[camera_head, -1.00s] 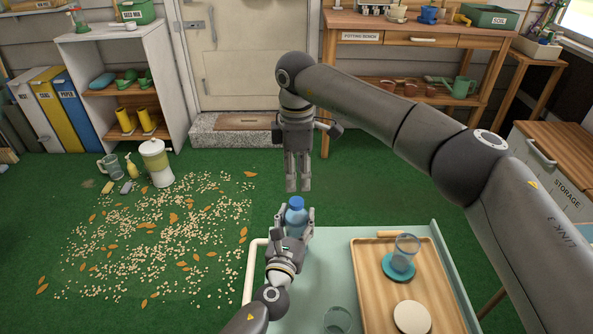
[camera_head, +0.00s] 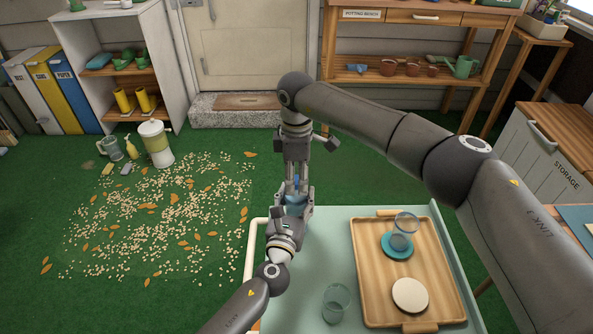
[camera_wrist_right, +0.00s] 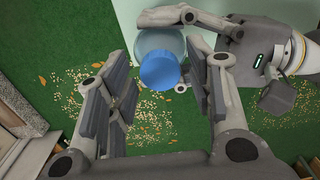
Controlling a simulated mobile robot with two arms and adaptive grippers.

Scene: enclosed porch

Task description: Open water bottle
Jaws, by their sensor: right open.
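The water bottle (camera_head: 295,208) is translucent blue with a blue cap, upright above the left edge of the pale green table. My left gripper (camera_head: 290,216) has its fingers around the bottle's body and holds it; part of that grip also shows in the right wrist view (camera_wrist_right: 190,20). My right gripper (camera_head: 297,188) points down over the bottle top, open. In the right wrist view the blue cap (camera_wrist_right: 159,70) shows between and beyond the open fingers, not clasped. The fingers hide much of the bottle in the head view.
The table (camera_head: 300,300) bears a wooden tray (camera_head: 375,290) with a glass (camera_head: 404,225) on a teal coaster (camera_head: 397,252) and a cream disc (camera_head: 410,295). Another glass (camera_head: 336,303) stands left of the tray.

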